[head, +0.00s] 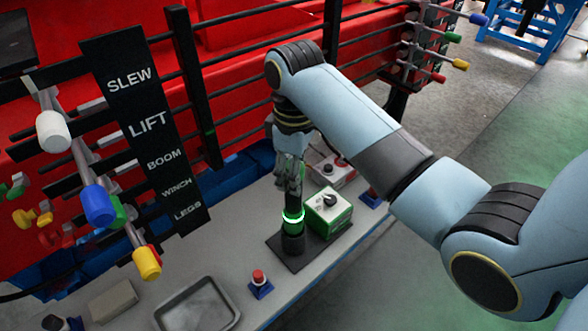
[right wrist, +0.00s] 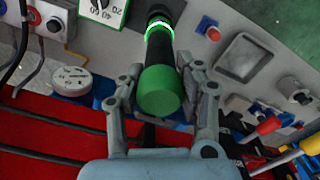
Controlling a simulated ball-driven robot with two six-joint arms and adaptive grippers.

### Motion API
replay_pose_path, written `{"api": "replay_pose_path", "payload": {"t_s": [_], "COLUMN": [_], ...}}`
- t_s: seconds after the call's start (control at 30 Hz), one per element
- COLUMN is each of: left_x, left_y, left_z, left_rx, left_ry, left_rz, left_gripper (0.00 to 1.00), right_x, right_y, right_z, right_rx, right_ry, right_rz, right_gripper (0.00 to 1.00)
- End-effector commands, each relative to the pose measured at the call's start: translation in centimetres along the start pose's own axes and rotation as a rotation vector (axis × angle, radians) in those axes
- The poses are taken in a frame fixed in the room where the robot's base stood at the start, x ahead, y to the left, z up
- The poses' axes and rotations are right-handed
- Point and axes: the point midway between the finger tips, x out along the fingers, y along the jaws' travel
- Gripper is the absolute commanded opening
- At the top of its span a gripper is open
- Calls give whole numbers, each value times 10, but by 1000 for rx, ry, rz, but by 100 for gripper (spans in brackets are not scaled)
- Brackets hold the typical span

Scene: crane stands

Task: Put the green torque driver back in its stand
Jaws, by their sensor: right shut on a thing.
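The green torque driver (head: 293,224) is upright, with a black body and a glowing green ring. In the right wrist view its round green end cap (right wrist: 160,92) faces the camera. My right gripper (head: 290,172) comes down from above and is shut on the driver's upper part; in the wrist view its fingers (right wrist: 161,72) lie on either side of it. The driver's lower end meets a black stand (head: 293,243) on a dark square plate (head: 275,242). I cannot tell how deep it sits. My left gripper is not in view.
A green-sided box with a dial (head: 327,212) stands close right of the driver. A red button on a blue base (head: 260,284) and a grey tray (head: 197,306) lie nearer. Levers with coloured knobs (head: 98,204) stick out at left. Black rails (head: 196,85) run behind.

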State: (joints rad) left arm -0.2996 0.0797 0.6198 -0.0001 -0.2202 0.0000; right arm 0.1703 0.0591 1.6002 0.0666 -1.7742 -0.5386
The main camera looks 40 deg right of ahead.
Motion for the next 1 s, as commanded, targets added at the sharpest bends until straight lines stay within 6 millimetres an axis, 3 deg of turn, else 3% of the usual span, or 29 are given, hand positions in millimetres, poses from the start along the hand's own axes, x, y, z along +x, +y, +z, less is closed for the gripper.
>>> {"api": "replay_pose_path", "payload": {"t_s": [1.0], "left_x": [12], "left_y": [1], "left_z": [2], "left_rx": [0], "left_ry": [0], "left_rz": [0], "left_gripper": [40], "right_x": [35], "right_y": [1], "right_z": [-1], "right_rx": [0], "right_ry": [2], "right_rz": [1], "right_gripper": [0]}}
